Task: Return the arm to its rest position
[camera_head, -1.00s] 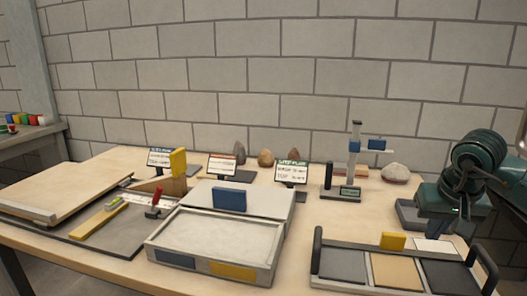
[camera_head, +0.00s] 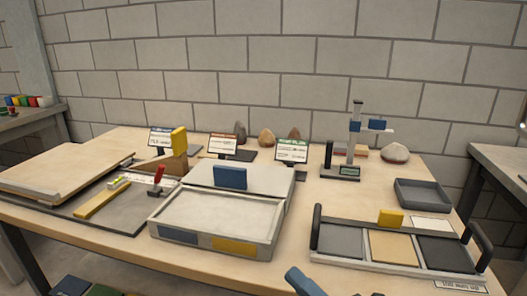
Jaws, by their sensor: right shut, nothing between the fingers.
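My left gripper is not in view.
A sandbed tray (camera_head: 271,249) stands mid-table. A handled tray (camera_head: 313,255) with three panels is at right, with a grey bin (camera_head: 424,195) behind it. A gauge stand (camera_head: 352,145), rocks and signs stand at the back. Another table (camera_head: 500,160) is at right.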

